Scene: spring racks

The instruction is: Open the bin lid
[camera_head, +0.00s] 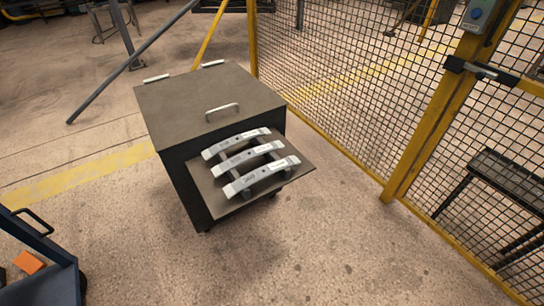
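The bin is a dark box (180,180) standing on the concrete floor near the middle of the view. Its flat grey-brown lid (185,105) lies level on top and looks closed. A silver handle (222,111) stands up near the lid's front edge. Two light hinge-like strips (156,78) (213,63) sit along the back edge. A shelf (300,164) juts from the front side and bears three curved silver metal parts (261,176). Neither of my grippers shows in this view.
A yellow-framed mesh fence (350,90) runs behind and right of the bin, with a post (425,130). A dark bench (505,185) stands beyond it. A blue cart (45,275) with an orange item (28,262) is lower left. Floor before the bin is clear.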

